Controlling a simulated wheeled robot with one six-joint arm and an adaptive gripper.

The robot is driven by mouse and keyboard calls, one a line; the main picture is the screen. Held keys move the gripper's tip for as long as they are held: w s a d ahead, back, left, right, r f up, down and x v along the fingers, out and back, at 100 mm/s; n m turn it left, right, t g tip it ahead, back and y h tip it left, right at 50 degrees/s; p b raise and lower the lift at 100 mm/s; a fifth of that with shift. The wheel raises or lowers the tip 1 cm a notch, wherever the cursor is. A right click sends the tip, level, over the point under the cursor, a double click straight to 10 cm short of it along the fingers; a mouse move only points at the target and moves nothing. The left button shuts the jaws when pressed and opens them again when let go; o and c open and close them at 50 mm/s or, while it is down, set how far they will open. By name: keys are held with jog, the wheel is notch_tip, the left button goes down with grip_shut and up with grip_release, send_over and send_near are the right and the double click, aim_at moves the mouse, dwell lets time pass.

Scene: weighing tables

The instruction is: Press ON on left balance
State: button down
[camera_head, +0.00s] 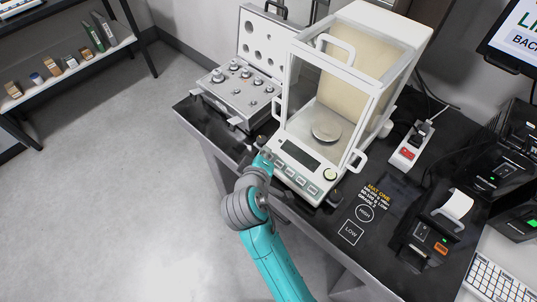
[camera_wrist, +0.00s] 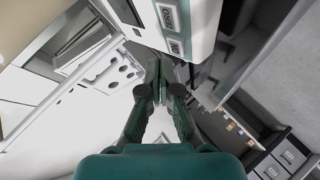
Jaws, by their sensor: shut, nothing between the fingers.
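The balance (camera_head: 283,138), a white glass-sided case with a pan inside, stands on the black table. Its sloping front panel has a dark display (camera_head: 299,154) and a row of several grey-green buttons (camera_head: 297,179). My gripper (camera_head: 265,157) is at the left end of this panel, by the leftmost button; its tip is small and partly hidden by my arm, so contact cannot be told. In the wrist view, my gripper (camera_wrist: 160,68) has its dark fingers together with nothing between them. The balance's white front panel (camera_wrist: 186,20) shows just above the fingertips.
An open weight case (camera_head: 240,105) with several metal weights lies left of the balance. A power strip (camera_head: 410,147), a small printer (camera_head: 429,241) and a keyboard (camera_head: 497,282) are to the right. The floor (camera_head: 120,190) at left is clear.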

jog(key=shift+f, duration=0.2)
jog(key=shift+w+f, duration=0.1)
jog(key=shift+f, duration=0.1)
jog(key=shift+w+d+f, duration=0.1)
jog(key=shift+d+f, duration=0.05)
jog(key=shift+f, duration=0.2)
dwell(1.1)
jog(key=shift+s+r, duration=0.2)
jog(key=shift+r, duration=0.55)
jog(key=r, duration=0.1)
jog(key=s+a+r, duration=0.1)
jog(key=r, duration=0.2)
jog(key=shift+s+a+r, duration=0.2)
jog(key=shift+r, duration=0.15)
dwell(0.9)
